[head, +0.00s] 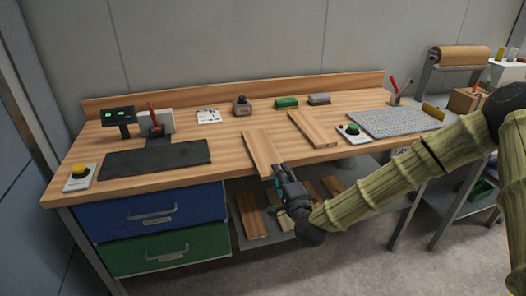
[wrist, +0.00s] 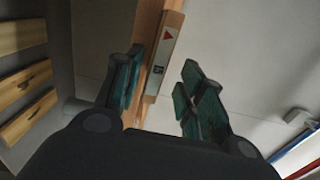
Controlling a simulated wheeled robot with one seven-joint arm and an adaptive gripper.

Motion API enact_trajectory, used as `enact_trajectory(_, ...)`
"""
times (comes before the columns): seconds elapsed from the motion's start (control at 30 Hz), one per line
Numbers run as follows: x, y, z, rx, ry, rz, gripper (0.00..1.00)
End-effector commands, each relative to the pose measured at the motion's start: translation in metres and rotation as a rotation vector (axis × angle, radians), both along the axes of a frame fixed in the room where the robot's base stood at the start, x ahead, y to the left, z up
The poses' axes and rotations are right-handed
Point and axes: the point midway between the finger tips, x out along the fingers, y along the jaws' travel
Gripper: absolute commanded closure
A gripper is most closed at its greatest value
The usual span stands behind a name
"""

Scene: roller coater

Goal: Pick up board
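A light wooden board (head: 262,150) lies flat on the workbench, its near end at the front edge. A second wooden board (head: 314,129) lies to its right. My gripper (head: 280,174) is at the bench's front edge, close to the near end of the first board. In the wrist view my gripper (wrist: 158,88) is open, with a gap between its dark green fingers. A wooden strip with a labelled edge (wrist: 165,52) shows in that gap; I cannot tell whether it is the board or the bench edge. No contact is clear.
The workbench (head: 228,170) holds a dark mat (head: 155,158), a green-button box (head: 351,133) and a perforated grey plate (head: 395,122). Blue (head: 150,210) and green (head: 165,250) drawers stand below left. More boards lie on the lower shelf, also in the wrist view (wrist: 25,77).

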Motion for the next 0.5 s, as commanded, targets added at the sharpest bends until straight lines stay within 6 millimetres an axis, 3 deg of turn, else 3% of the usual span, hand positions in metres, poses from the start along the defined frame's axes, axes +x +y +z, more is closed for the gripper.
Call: enact_trajectory(0.5, 0.048, 0.016, -0.005, 0.0, 0.001, 0.0, 0.61)
